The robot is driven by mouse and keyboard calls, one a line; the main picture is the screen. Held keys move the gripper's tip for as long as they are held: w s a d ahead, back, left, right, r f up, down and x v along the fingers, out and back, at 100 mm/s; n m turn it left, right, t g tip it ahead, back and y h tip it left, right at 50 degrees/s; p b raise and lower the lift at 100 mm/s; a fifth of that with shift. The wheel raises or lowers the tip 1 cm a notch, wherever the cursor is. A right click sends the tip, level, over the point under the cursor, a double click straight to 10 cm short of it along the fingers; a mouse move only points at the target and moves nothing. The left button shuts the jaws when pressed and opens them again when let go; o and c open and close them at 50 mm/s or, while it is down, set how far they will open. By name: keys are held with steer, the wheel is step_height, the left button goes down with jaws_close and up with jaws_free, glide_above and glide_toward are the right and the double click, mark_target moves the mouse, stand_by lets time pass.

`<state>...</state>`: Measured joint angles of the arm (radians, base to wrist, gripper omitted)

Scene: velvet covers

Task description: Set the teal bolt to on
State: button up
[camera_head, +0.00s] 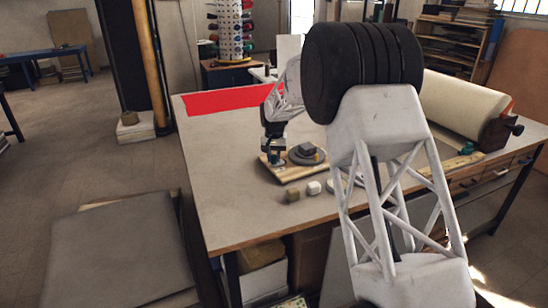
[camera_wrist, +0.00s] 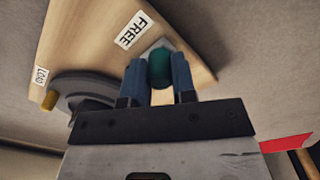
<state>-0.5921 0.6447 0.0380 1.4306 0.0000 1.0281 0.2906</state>
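The teal bolt (camera_wrist: 160,66) has a rounded teal knob and stands on a pale wooden board (camera_wrist: 90,35), seen from above in the wrist view. A "FREE" label (camera_wrist: 134,30) lies just beyond the knob, and a "LOAD" label (camera_wrist: 41,75) is at the board's left. My gripper (camera_wrist: 159,78) has its two blue fingers on either side of the knob, which fills the gap between them. The gripper appears shut on it. In the head view, my gripper (camera_head: 273,155) points down at the left part of the board (camera_head: 290,174); the knob is mostly hidden there.
A grey round fixture (camera_wrist: 85,88) with a yellow knob (camera_wrist: 49,100) sits beside the fingers on the board. A red sheet (camera_head: 225,100) and a large roll (camera_head: 465,103) are on the table.

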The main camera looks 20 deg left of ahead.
mark_target(281, 161)
jaws_close()
steer(key=shift+w+d, duration=0.95)
steer(key=shift+w, duration=0.25)
steer(key=o, duration=0.6)
jaws_free()
steer(key=shift+c, duration=0.2)
step_height(281, 161, up, 8)
steer(key=shift+f, duration=0.1)
